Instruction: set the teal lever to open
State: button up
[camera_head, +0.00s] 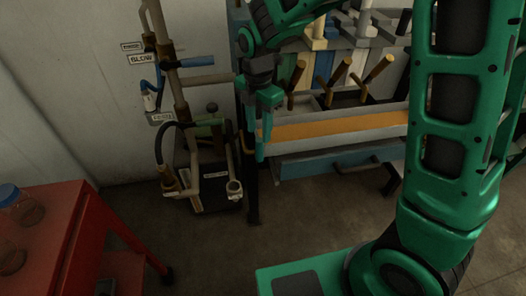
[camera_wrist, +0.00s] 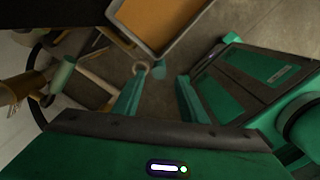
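My gripper (camera_head: 264,135) hangs fingers down in the head view, right of the pipework and in front of the bench's left end. In the wrist view my gripper (camera_wrist: 160,80) is open, with nothing held between its fingers. No lever shows as clearly teal. A blue lever (camera_head: 198,61) points right from the upright pipe near the BLOW label, above and left of my gripper. A green handle (camera_head: 208,122) sits lower on the pipework; a green grip (camera_wrist: 62,75) shows left of the fingers in the wrist view. A small teal piece (camera_wrist: 158,70) lies beyond the fingers; I cannot tell what it is.
A red cabinet (camera_head: 40,225) with jars is at lower left. The floor between is clear.

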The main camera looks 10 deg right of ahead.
aim_at(259, 153)
jog(key=shift+w+f, duration=0.15)
jog(key=shift+f, duration=0.35)
notch_tip(259, 153, down, 10)
jog(key=shift+r, duration=0.1)
grip_shut()
